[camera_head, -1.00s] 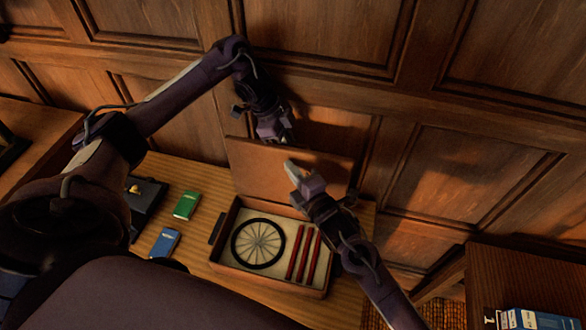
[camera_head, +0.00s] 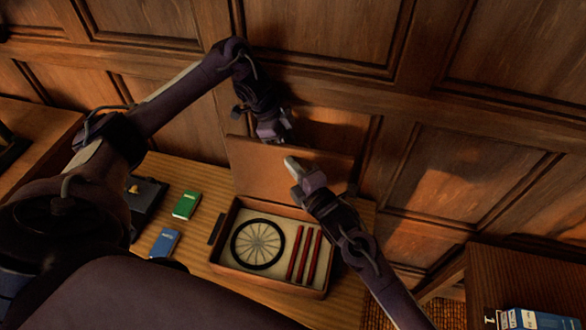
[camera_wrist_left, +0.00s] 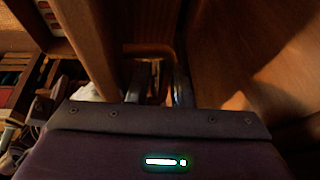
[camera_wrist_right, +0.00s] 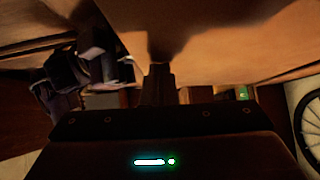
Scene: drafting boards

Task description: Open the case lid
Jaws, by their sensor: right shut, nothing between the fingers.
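The case (camera_head: 228,262) stands on the desk with its lid (camera_head: 255,165) raised, leaning back toward the panelled wall. Inside lie a black spoked ring (camera_head: 258,243) and three red sticks (camera_head: 303,255). My right gripper (camera_head: 290,163) is shut and empty, in front of the lid's inner face; whether it touches is unclear. Its closed fingers show in the right wrist view (camera_wrist_right: 160,84), close to the lid (camera_wrist_right: 210,40). My left gripper (camera_head: 287,138) is at the lid's top edge, near the wall. In the left wrist view its fingers (camera_wrist_left: 158,85) stand apart, with no held thing clearly visible.
A green book (camera_head: 186,205), a blue book (camera_head: 165,243) and a dark tray (camera_head: 145,198) lie left of the case. The wall (camera_head: 450,180) is close behind the lid. Another wooden table (camera_head: 520,270) with books stands at the right.

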